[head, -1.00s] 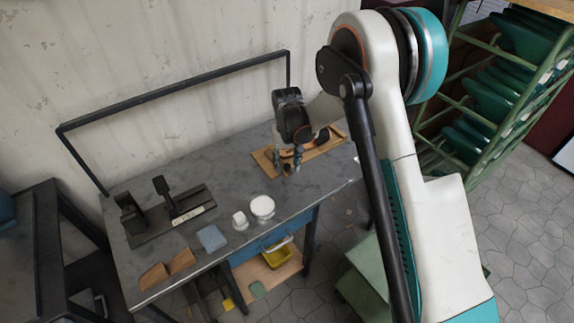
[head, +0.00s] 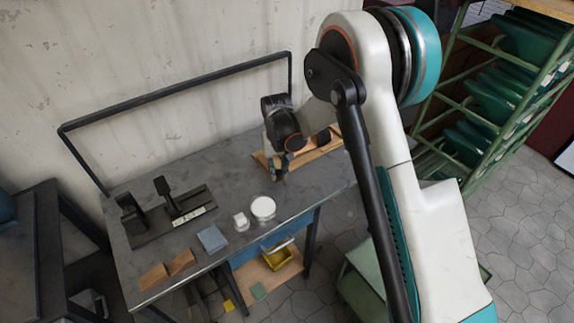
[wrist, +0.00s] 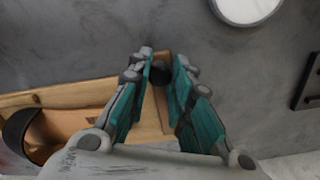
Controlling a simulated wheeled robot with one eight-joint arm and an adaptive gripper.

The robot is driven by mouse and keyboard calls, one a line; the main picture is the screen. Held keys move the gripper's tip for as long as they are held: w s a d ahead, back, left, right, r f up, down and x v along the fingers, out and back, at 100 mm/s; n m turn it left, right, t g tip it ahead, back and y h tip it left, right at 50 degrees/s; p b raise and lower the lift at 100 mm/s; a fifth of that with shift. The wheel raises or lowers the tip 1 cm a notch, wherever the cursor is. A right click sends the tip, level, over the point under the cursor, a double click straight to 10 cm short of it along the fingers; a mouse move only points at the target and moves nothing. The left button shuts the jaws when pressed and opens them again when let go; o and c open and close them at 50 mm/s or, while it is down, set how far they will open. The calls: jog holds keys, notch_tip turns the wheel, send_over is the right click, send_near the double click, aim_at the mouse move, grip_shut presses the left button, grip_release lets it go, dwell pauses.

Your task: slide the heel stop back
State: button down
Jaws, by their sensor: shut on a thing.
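The light wooden board (wrist: 75,93) lies on the grey bench, with a tan sandal (wrist: 75,122) on it. A black strap arches over the sandal at the left of the wrist view. A small dark knob (wrist: 160,72), which looks like the heel stop, sits at the board's end. My gripper (wrist: 160,68) has its teal fingers on both sides of this knob and is shut on it. In the head view my gripper (head: 279,172) is low at the near left end of the board (head: 315,153). My wrist hides much of the board and sandal there.
A white round dish (head: 263,208) and a small white block (head: 241,221) stand in front of my gripper. A blue-grey pad (head: 212,238), tan pieces (head: 152,276) and a black fixture (head: 185,207) lie to the left. Bare bench lies between.

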jog(key=shift+s+a, duration=0.2)
jog(key=shift+a, duration=0.1)
jog(key=c, duration=1.4)
grip_release()
jog(key=shift+a, duration=0.15)
jog(key=shift+r, duration=0.1)
jog(key=shift+r, duration=0.25)
notch_tip(320, 180, up, 11)
jog(key=shift+r, duration=0.15)
